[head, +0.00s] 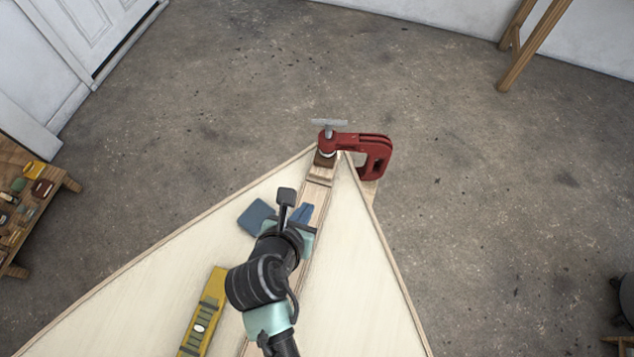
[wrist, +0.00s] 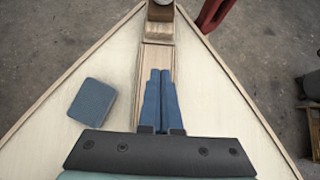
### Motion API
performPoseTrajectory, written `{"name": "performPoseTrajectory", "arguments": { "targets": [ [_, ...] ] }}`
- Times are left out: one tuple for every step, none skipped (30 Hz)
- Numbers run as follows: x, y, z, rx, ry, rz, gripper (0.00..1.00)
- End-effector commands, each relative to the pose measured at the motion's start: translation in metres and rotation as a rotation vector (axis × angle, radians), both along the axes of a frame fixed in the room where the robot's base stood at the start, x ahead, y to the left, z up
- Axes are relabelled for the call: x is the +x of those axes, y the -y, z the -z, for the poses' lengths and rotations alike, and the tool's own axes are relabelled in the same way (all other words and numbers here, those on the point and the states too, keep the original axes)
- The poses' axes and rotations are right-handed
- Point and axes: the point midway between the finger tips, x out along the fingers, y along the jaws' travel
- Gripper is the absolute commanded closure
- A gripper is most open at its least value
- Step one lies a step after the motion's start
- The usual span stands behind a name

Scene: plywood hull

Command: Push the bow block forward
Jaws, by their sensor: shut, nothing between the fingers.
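A pale wooden block (head: 321,174), which looks like the bow block, sits on the centre plank (head: 312,194) near the pointed bow. In the head view it lies just short of a dark brown piece (head: 325,160) under the clamp. My gripper (head: 304,210) is above the plank on the near side of the block, pointing toward the bow. In the wrist view its blue fingers (wrist: 161,76) are together, with nothing between them. The fingertips look short of the block; whether they touch the plank I cannot tell.
A red clamp (head: 368,150) grips the bow tip and sticks out to the right. A blue square pad (head: 257,217) lies left of my gripper. A yellow level (head: 203,312) lies nearer on the left panel. The right panel is clear.

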Motion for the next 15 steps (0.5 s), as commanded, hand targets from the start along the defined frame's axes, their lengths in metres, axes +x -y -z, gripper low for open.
{"name": "performPoseTrajectory", "arguments": {
  "targets": [
    [0.008, 0.003, 0.010, 0.000, -0.001, 0.003, 1.00],
    [0.013, 0.004, 0.014, 0.001, 0.000, 0.002, 1.00],
    [0.018, 0.006, 0.020, 0.002, 0.000, 0.002, 1.00],
    [0.022, 0.007, 0.024, 0.002, 0.000, 0.002, 1.00],
    [0.026, 0.008, 0.029, 0.002, 0.000, 0.003, 1.00],
    [0.032, 0.010, 0.034, 0.002, 0.001, 0.002, 1.00],
    [0.035, 0.011, 0.037, 0.002, 0.001, 0.002, 1.00],
    [0.041, 0.013, 0.036, 0.003, 0.003, 0.002, 1.00],
    [0.047, 0.015, 0.034, 0.004, 0.005, 0.004, 1.00],
    [0.051, 0.016, 0.034, 0.005, 0.004, 0.003, 1.00],
    [0.055, 0.017, 0.034, 0.005, 0.004, 0.003, 1.00],
    [0.059, 0.019, 0.034, 0.004, 0.003, 0.002, 1.00],
    [0.062, 0.020, 0.034, 0.003, 0.002, 0.002, 1.00],
    [0.064, 0.021, 0.034, 0.003, 0.002, 0.002, 1.00],
    [0.067, 0.022, 0.034, 0.004, 0.002, 0.001, 1.00]
  ]
}}
